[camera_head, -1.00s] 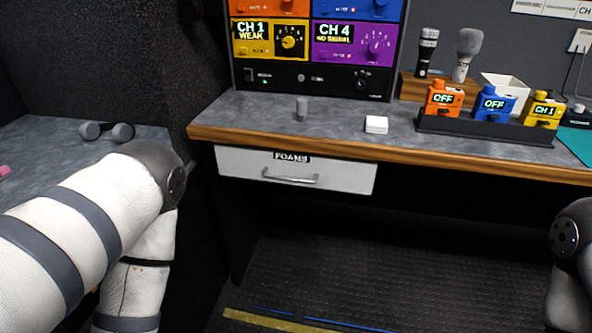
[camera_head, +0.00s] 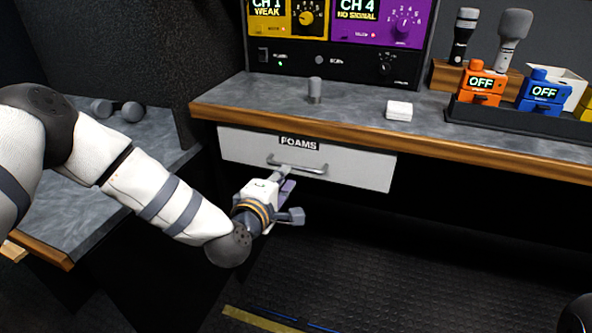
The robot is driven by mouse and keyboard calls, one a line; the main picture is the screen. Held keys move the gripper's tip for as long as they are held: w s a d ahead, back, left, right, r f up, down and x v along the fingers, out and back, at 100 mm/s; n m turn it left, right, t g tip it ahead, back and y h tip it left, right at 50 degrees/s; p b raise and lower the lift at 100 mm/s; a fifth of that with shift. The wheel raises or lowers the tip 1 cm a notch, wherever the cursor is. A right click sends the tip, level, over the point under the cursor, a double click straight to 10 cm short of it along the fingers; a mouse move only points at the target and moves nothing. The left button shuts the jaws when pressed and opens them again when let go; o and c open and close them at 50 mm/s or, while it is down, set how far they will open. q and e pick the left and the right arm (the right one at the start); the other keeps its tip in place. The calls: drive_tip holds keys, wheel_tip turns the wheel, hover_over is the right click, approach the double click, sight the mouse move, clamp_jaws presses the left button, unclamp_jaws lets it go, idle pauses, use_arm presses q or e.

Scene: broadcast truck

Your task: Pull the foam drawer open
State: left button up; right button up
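The foam drawer (camera_head: 345,170) is a white front labelled FOAMS under the desk's wooden edge, and it looks shut. My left gripper (camera_head: 289,195) is just below the left part of the handle, in front of the drawer. Its fingers are spread apart, one up near the handle and one lower down. The upper fingertip overlaps the handle in the picture; I cannot tell if they touch. My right gripper is out of view.
The desk top (camera_head: 360,95) carries a small grey cylinder (camera_head: 315,90), a white pad (camera_head: 399,110) and a dark rack (camera_head: 500,117) with coloured packs. A side counter (camera_head: 75,205) lies left, under my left arm. The floor (camera_head: 400,270) below the drawer looks clear.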

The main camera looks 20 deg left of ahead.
sight(294, 168)
use_arm(q)
drive_tip(key=w, duration=0.2)
drive_tip(key=w+f, duration=0.1)
drive_tip(key=w, duration=0.2)
drive_tip(key=w+b, duration=0.1)
drive_tip(key=w, duration=0.1)
drive_tip(key=shift+w+d+f, duration=0.2)
drive_tip(key=shift+f, duration=0.15)
clamp_jaws()
